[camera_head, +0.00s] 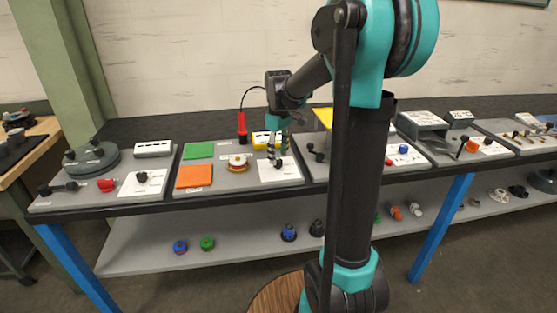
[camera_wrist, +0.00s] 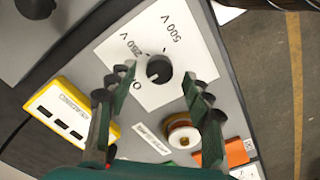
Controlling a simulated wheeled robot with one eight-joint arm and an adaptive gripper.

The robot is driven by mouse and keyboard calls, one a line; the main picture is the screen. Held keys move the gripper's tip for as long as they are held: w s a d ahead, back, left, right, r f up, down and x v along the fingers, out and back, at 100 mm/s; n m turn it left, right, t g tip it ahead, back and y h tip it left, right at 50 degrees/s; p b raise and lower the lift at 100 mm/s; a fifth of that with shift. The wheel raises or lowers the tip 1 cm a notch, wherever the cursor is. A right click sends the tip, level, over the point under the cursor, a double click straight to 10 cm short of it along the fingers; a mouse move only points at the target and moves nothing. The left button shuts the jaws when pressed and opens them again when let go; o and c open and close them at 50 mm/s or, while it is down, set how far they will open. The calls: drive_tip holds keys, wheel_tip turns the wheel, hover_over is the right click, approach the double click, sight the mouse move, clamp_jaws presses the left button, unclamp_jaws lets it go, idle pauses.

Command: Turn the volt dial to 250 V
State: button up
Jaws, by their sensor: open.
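The volt dial (camera_wrist: 159,70) is a black round knob on a white label plate (camera_wrist: 185,88), in the upper middle of the wrist view. The dial's pointer is too small to read surely. My gripper (camera_wrist: 157,88) is open, with one finger on each side of the dial in the picture and a gap to both. In the head view, my gripper (camera_head: 278,151) points down over the dial (camera_head: 278,163), which its fingers partly cover. I cannot tell its exact height above the knob.
A yellow meter (camera_wrist: 70,110) lies left of the dial in the wrist view. A round spool-like part (camera_wrist: 180,132) and an orange pad (camera_wrist: 237,152) lie nearby. A red probe (camera_head: 242,139) with a black cable stands behind the gripper. Other boards flank this one.

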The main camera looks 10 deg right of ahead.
sight(278, 164)
drive_tip(key=shift+f, duration=1.3)
drive_tip(key=shift+c, duration=0.2)
drive_tip(key=c, duration=1.1)
drive_tip(key=shift+m, duration=0.3)
drive_tip(key=m, duration=0.6)
drive_tip(key=shift+a+m, duration=0.1)
drive_tip(key=shift+m, duration=0.2)
drive_tip(key=m, duration=0.6)
drive_tip(key=shift+m, duration=0.4)
